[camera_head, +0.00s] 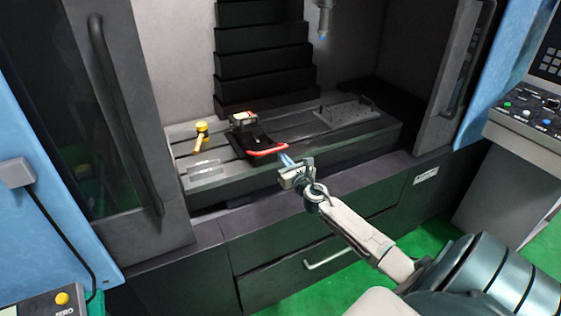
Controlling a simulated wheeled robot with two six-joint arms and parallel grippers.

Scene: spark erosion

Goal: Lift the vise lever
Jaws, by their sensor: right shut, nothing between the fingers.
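The vise (243,124) is a small dark block on the machine's slotted table, left of the middle. Its lever (267,153) has a red handle that lies low and points to the right, near the table's front edge. My right gripper (285,159) is shut and empty. Its fingertips are close to the right end of the red lever; I cannot tell whether they touch it. My left gripper is not in view.
A yellow-topped tool (201,134) stands on the table (340,139) left of the vise. A grey plate with pins (345,111) lies to the right. Black stepped covers (262,55) rise behind. A spindle nozzle (323,20) hangs above. Door frames with handles (125,120) flank the opening.

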